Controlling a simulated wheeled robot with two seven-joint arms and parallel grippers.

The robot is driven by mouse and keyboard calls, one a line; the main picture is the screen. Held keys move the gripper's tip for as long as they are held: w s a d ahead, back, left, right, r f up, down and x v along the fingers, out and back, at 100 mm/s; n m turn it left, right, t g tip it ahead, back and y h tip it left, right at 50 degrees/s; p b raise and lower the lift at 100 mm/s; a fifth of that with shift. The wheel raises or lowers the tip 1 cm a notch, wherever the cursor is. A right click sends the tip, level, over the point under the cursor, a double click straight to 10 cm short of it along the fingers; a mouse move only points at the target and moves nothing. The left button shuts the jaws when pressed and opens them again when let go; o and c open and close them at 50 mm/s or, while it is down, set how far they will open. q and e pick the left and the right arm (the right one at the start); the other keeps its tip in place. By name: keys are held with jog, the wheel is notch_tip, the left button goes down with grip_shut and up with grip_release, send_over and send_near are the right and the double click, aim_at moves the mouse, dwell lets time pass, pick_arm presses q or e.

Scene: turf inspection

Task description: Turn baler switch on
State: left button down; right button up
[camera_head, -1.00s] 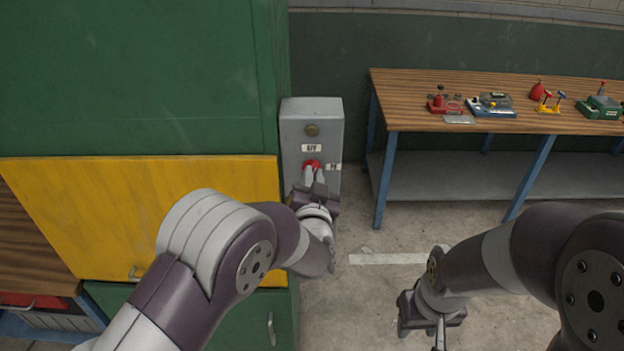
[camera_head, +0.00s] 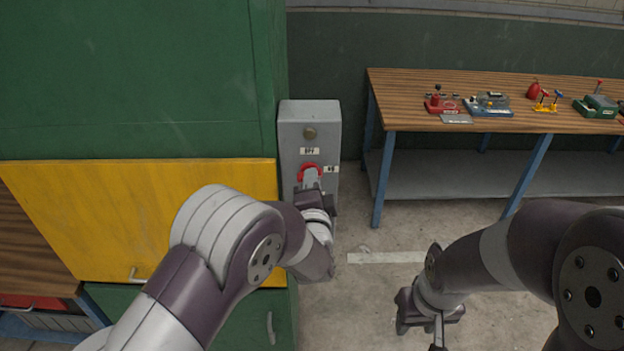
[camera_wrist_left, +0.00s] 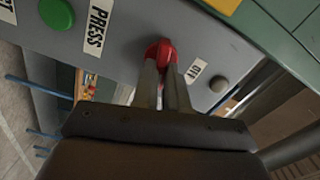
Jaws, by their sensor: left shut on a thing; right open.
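The grey switch box (camera_head: 290,134) is fixed to the side of the green and yellow baler. Its red switch (camera_head: 309,171) sits on the front face, between small white labels. The switch also shows in the left wrist view (camera_wrist_left: 158,50). My left gripper (camera_head: 312,178) is at the box front, its fingers shut on the red switch. In the left wrist view the fingers cover the switch's lower part. My right gripper (camera_head: 428,318) hangs low over the floor, away from the box, and is open and empty.
The green and yellow baler (camera_head: 170,215) stands at the left. A wooden workbench (camera_head: 480,85) with small tools is at the right. A green button (camera_wrist_left: 57,14) and a dark round button (camera_wrist_left: 219,83) are on the box. Clear floor lies between baler and bench.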

pick_arm(q)
jog(key=shift+m+p, duration=0.35)
jog(key=shift+m, duration=1.15)
jog(key=shift+f, duration=0.1)
jog(key=c, duration=1.2)
grip_release()
jog(key=shift+o, duration=0.2)
jog(key=s+b, duration=0.5)
jog(key=s, duration=0.7)
jog(key=shift+s, duration=0.3)
